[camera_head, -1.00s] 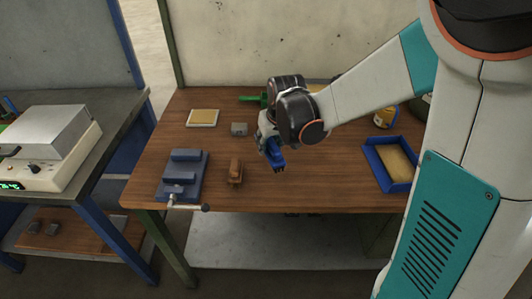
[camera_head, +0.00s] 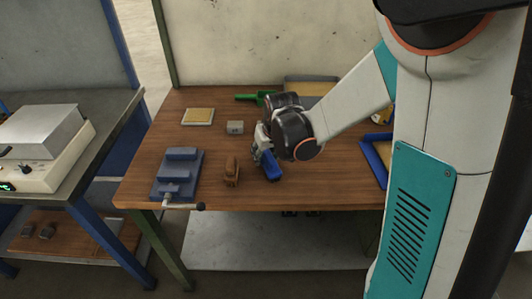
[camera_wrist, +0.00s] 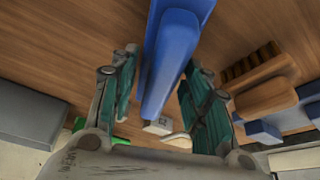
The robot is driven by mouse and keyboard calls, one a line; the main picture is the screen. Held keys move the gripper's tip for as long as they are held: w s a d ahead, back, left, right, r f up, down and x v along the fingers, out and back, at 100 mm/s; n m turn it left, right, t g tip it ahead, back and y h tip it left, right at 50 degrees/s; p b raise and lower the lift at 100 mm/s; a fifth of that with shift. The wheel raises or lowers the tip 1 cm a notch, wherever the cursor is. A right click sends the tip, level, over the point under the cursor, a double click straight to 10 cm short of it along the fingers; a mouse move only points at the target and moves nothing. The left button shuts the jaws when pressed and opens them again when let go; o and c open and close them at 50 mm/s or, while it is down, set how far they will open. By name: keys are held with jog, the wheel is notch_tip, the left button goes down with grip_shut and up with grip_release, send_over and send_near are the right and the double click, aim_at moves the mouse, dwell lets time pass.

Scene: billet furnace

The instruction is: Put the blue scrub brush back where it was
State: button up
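The blue scrub brush (camera_head: 270,169) is at my gripper (camera_head: 258,150), over the front middle of the wooden table. In the wrist view the brush (camera_wrist: 172,45) runs between the two fingers of my gripper (camera_wrist: 160,82) and out of the top of the picture. The fingers are close along both its sides, and it looks nearer than the table things, so it appears held. A thin gap seems to show on the left side. Whether the brush touches the table is hard to tell.
A brown wooden brush (camera_head: 231,172) and a blue vise (camera_head: 178,175) stand to the left. A grey block (camera_head: 235,127), pale pad (camera_head: 198,116) and green scoop (camera_head: 247,97) lie behind. A blue tray (camera_head: 372,163) is at the right. Table between brush and tray is clear.

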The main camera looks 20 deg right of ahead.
jog(key=shift+o, duration=0.2)
jog(key=shift+r, duration=0.15)
jog(key=shift+s+r+p, duration=0.1)
jog(key=shift+r+p, duration=0.2)
jog(key=shift+r, duration=0.1)
jog(key=p+v, duration=0.4)
jog(key=v, duration=0.7)
jog(key=s+r+t, duration=0.1)
jog(key=s+r, duration=0.3)
jog(key=s, duration=0.5)
jog(key=s+r+t, duration=0.1)
jog(key=s+r, duration=0.3)
jog(key=s, duration=0.5)
jog(key=shift+s+a+r+m+t, duration=0.2)
jog(key=shift+s+r+m+t, duration=0.1)
jog(key=shift+m, duration=0.1)
